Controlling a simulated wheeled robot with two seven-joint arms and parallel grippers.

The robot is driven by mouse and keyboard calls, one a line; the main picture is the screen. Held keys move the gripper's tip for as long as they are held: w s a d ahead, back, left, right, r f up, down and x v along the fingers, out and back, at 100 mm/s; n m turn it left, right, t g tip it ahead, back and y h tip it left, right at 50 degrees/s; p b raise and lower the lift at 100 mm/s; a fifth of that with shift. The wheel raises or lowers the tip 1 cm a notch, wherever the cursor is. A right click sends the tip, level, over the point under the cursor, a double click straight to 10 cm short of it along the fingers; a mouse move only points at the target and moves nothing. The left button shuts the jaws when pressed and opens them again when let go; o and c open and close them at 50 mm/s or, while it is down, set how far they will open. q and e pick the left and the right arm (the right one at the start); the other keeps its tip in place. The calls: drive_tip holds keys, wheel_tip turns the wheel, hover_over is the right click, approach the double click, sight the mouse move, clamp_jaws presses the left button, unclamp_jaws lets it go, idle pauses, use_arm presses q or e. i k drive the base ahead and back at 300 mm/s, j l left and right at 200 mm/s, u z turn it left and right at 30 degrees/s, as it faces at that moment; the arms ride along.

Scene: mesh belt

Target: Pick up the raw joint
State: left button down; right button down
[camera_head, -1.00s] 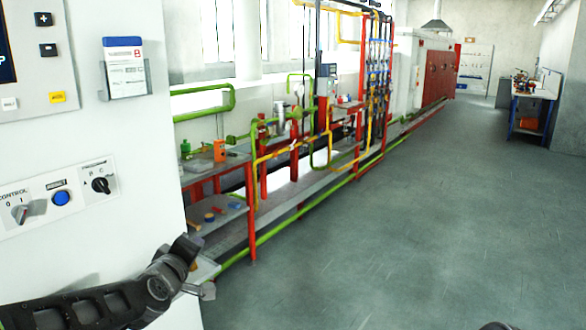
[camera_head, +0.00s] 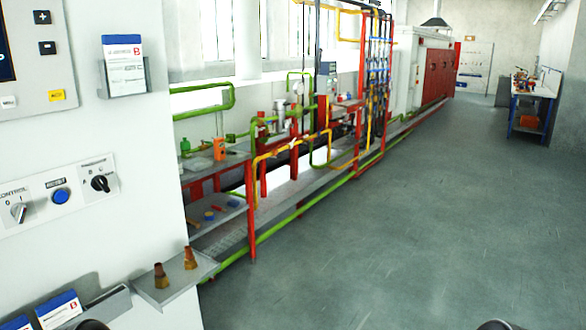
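Two small brown, copper-coloured pieces, which look like the raw joints, stand upright on a small grey shelf at the lower left in the head view. The nearer raw joint (camera_head: 161,276) is left of the farther raw joint (camera_head: 190,259). They stand apart from each other, and nothing touches them. Neither of my grippers shows. Only small dark rounded parts, probably of my arms, show at the bottom edge.
The grey shelf (camera_head: 152,296) juts from a white control cabinet (camera_head: 140,205). A grey holder (camera_head: 108,303) with booklets is left of it. A red-framed bench (camera_head: 222,163) with tools and pipes runs behind along the wall. The floor (camera_head: 400,220) to the right is clear.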

sight(189, 262)
drive_tip(key=u, duration=0.5)
drive_tip(key=i+l+u, duration=0.15)
drive_tip(key=u, duration=0.25)
drive_tip(key=i+l+u, duration=0.15)
drive_tip(key=l+u, duration=0.25)
drive_tip(key=i+l+u, duration=0.1)
drive_tip(key=l+u, duration=0.15)
drive_tip(key=u, duration=0.15)
drive_tip(key=i+l+u, duration=0.1)
drive_tip(key=l+u, duration=0.25)
drive_tip(key=l, duration=1.4)
drive_tip(key=k+l+u, duration=0.1)
drive_tip(key=l+u, duration=0.25)
drive_tip(key=l, duration=2.2)
